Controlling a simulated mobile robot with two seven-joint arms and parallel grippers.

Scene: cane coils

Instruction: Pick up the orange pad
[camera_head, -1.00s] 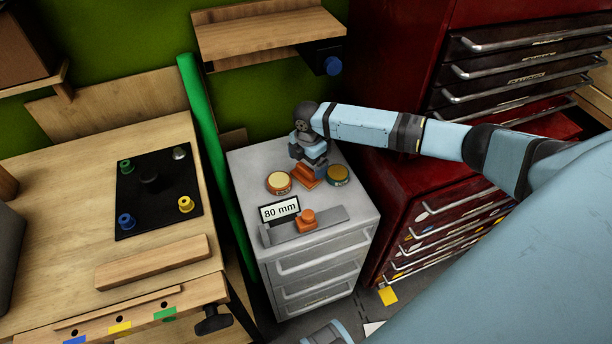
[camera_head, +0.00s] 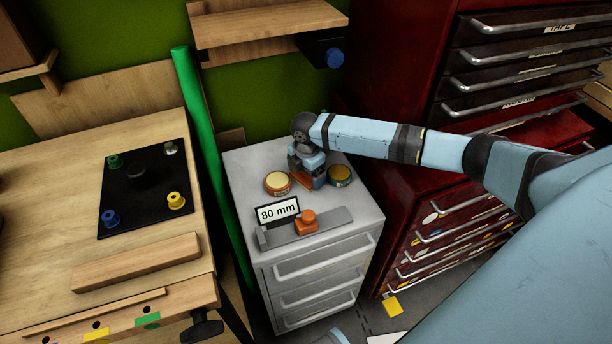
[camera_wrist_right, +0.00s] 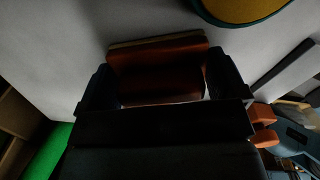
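The orange pad (camera_head: 302,183) lies on the light grey drawer cabinet's top, partly hidden behind my right gripper. In the right wrist view the pad (camera_wrist_right: 158,72) fills the space between the two dark fingers of my right gripper (camera_wrist_right: 162,78). One finger is on each side of it. No clear gap shows at either side, but I cannot tell whether the fingers press on it. In the head view my right gripper (camera_head: 308,178) is low over the cabinet top at the pad. My left gripper is not in view.
Round tins stand close on either side, one with a cream lid (camera_head: 277,182) and one with an ochre lid (camera_head: 340,174). In front are an "80 mm" sign (camera_head: 278,212) and a grey gauge (camera_head: 335,219) with an orange block (camera_head: 306,222). A red tool cabinet (camera_head: 400,195) stands right.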

